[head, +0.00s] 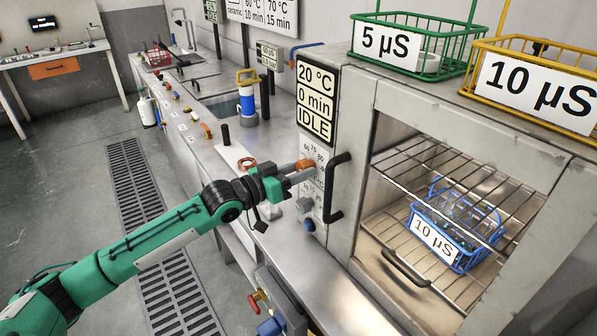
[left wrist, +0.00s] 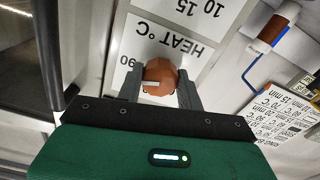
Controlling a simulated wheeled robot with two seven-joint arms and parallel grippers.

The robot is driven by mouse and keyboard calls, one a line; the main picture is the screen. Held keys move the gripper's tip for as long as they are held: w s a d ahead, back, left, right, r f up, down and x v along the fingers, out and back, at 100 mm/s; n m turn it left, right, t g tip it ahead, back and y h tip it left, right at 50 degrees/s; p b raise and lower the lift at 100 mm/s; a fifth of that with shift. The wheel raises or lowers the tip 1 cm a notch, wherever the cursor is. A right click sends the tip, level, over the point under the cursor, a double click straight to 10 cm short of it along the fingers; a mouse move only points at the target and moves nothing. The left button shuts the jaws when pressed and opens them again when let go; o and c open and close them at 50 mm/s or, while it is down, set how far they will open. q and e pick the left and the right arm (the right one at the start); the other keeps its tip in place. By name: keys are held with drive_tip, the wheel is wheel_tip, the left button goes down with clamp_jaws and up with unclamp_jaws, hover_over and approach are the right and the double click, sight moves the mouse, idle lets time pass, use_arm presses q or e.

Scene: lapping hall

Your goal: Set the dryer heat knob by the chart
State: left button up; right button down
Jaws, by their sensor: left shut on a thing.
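My left gripper (head: 300,171) is shut on the orange heat knob (head: 305,164) on the dryer's front panel. In the left wrist view, the fingers of the left gripper (left wrist: 160,82) sit on both sides of the knob (left wrist: 160,74), under an upside-down "HEAT °C" label (left wrist: 165,40). The dial numbers are partly hidden. The dryer display (head: 317,100) reads 20 °C, 0 min, IDLE. The chart (head: 262,12) on the back wall is cut off at the top; it shows "ceramic", 60 °C 10 min and 70 °C 15 min. My right gripper is not in view.
A green basket (head: 398,62) marked 5 µS and a yellow basket (head: 490,75) marked 10 µS stand on top. A black handle (head: 334,190) is right beside the knob panel.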

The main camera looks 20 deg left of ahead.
use_arm(q)
drive_tip(key=shift+f+m, duration=0.2)
drive_tip(key=shift+m, duration=0.3)
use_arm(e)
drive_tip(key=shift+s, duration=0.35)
use_arm(q)
drive_tip(key=o, duration=0.9)
drive_tip(key=shift+o, duration=0.5)
drive_tip(key=shift+r, duration=0.1)
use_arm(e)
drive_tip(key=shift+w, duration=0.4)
